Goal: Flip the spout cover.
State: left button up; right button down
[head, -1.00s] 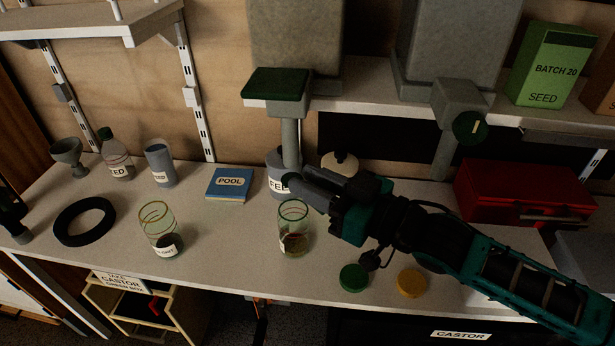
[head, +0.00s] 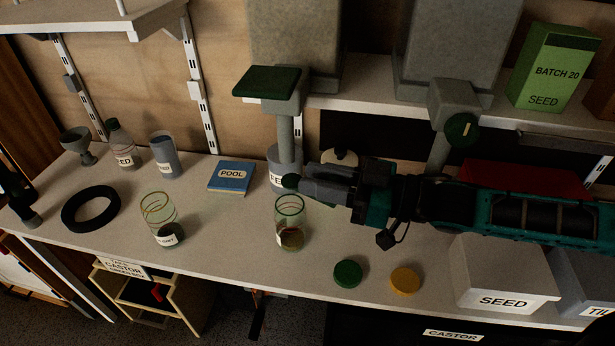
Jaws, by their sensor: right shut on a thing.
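A dark green flap (head: 268,81) sits on the grey spout of the left hopper (head: 293,45). Its pipe (head: 286,132) runs down to a grey cup (head: 282,170) on the table. A round dark green disc (head: 462,130) is on the right hopper's spout. My right gripper (head: 296,183) reaches in from the right, in front of the cup. It is shut on a small dark green piece (head: 290,181) at its fingertips, mostly hidden by the fingers. Whether that piece joins the pipe or cup cannot be told. My left gripper is out of view.
A glass (head: 290,226) stands just below my right gripper. Green (head: 347,273) and yellow (head: 405,281) discs lie near the front edge. A SEED box (head: 503,278) is below my right arm. A pale-lidded pot (head: 340,160) is close behind the gripper.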

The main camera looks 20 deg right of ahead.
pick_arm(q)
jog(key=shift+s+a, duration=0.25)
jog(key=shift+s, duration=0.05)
pick_arm(e)
jog(key=shift+d+g, duration=0.15)
jog(key=shift+g, duration=0.15)
jog(key=c, duration=1)
grip_release()
jog(key=shift+s+d, duration=0.1)
jog(key=shift+d, duration=0.05)
jog(key=shift+s+d+f, duration=0.1)
jog(key=shift+s+d, duration=0.3)
jog(key=shift+d, duration=0.1)
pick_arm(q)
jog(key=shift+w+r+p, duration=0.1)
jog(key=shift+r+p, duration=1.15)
pick_arm(e)
jog(key=shift+v, duration=5.7)
jog(key=shift+w+f, duration=0.1)
jog(key=shift+w, duration=0.05)
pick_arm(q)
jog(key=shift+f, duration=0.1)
